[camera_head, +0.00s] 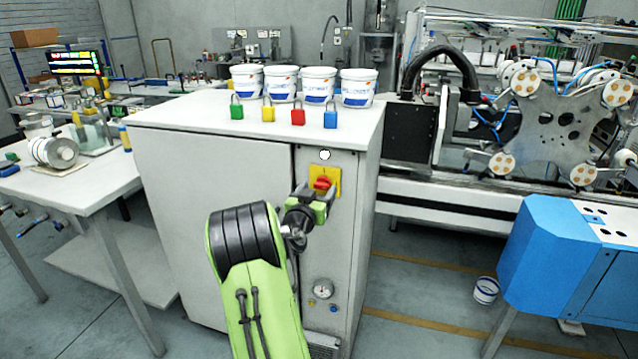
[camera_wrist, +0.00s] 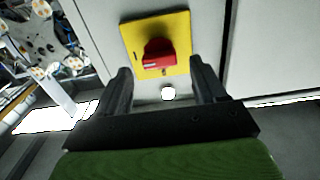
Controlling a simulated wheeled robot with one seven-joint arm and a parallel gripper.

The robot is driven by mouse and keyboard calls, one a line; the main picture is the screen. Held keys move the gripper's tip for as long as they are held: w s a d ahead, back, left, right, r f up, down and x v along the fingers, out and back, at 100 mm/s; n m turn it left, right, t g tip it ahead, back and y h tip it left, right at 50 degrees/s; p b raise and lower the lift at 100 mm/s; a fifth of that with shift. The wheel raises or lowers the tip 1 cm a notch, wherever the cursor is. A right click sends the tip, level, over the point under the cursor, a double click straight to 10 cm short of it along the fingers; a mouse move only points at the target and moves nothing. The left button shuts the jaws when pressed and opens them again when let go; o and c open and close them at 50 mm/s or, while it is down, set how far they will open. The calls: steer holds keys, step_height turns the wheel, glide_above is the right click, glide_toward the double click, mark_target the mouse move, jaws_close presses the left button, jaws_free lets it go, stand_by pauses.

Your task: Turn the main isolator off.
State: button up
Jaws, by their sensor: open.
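The main isolator is a red rotary handle (camera_head: 322,183) on a yellow plate (camera_head: 333,176), high on the front of the grey cabinet. In the wrist view, the red handle (camera_wrist: 158,54) stands out from the yellow plate (camera_wrist: 178,25). My gripper (camera_head: 314,190) is in front of the isolator and partly covers the plate's lower left in the head view. In the wrist view, my gripper (camera_wrist: 160,68) is open and empty. Its two fingers point at the plate, one to each side of the handle. I cannot tell whether either finger touches it.
A small white disc (camera_head: 325,154) is above the plate, and a gauge (camera_head: 323,288) is lower on the cabinet (camera_head: 215,190). Coloured padlocks (camera_head: 298,117) and white tubs (camera_head: 318,84) stand on its top. A table (camera_head: 75,190) is left; a blue machine (camera_head: 560,260) is right.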

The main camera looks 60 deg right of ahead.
steer(key=shift+w+d, duration=0.2)
steer(key=shift+d, duration=1.05)
steer(key=c, duration=1.1)
steer(key=shift+o, duration=0.2)
steer(key=shift+f+n, duration=0.1)
steer(key=shift+n, duration=0.3)
steer(key=n, duration=0.3)
steer(key=shift+w+n+b, duration=0.1)
steer(key=shift+n+b, duration=0.2)
steer(key=n, duration=0.4)
steer(key=shift+n+p, duration=0.3)
steer(key=shift+p, duration=0.05)
steer(key=n+p, duration=0.1)
steer(key=n, duration=0.3)
steer(key=shift+w+a+p, duration=0.1)
steer(key=shift+p, duration=0.25)
steer(key=shift+f+n+p, duration=0.2)
steer(key=shift+n+p, duration=0.95)
steer(key=shift+n, duration=1.35)
